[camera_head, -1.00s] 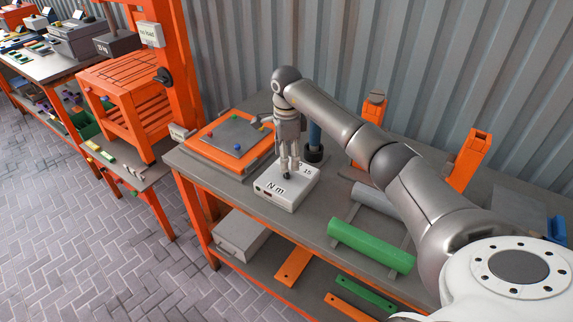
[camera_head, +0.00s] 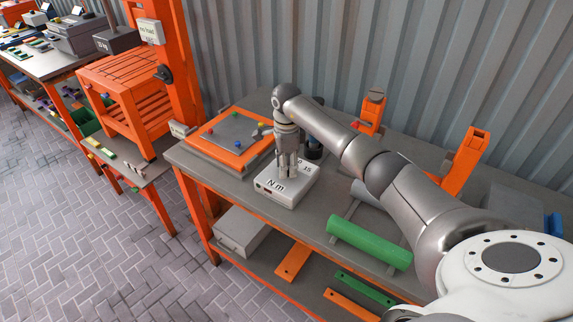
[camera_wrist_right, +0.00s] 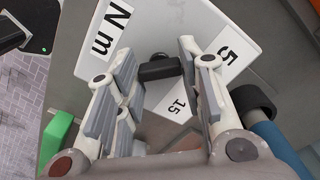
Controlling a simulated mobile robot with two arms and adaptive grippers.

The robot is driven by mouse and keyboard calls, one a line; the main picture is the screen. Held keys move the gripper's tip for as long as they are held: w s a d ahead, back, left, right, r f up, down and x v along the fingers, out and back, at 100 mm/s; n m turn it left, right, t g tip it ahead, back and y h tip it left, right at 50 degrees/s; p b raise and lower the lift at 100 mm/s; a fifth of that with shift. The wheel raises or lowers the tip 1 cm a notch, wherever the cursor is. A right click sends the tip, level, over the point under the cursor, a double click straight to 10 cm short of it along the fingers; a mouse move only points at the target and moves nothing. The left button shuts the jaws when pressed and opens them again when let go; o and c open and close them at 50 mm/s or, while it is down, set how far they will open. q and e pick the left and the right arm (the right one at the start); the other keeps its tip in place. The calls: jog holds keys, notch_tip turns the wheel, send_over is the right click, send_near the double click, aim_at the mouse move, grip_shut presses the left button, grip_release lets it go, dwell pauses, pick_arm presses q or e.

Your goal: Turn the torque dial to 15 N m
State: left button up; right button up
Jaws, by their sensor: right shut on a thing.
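The torque dial box (camera_head: 272,190) is a white block on the workbench, with "N m" on its front-left part and "15" near its back right corner in the head view. The right wrist view shows the black dial knob (camera_wrist_right: 160,68) on top of the box, between the fingers. A "15" label (camera_wrist_right: 174,105) lies close to the knob and a "5" label (camera_wrist_right: 228,51) lies farther right. My right gripper (camera_head: 287,172) points down over the box and is shut on the knob. The gripper hides the knob in the head view. My left gripper is in neither view.
An orange-framed panel with coloured knobs (camera_head: 213,153) is close behind the box to the left. A dark upright cylinder (camera_head: 315,146) is just behind the gripper. A green cylinder (camera_head: 369,243) lies to the right. Orange uprights (camera_head: 462,161) stand near the corrugated wall.

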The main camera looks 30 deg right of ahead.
jog(key=shift+m, duration=0.3)
jog(key=m+b, duration=0.1)
jog(key=m, duration=0.2)
jog(key=shift+m, duration=0.3)
jog(key=m, duration=1.3)
jog(key=shift+r+m, duration=0.1)
jog(key=shift+m, duration=0.3)
jog(key=o, duration=1)
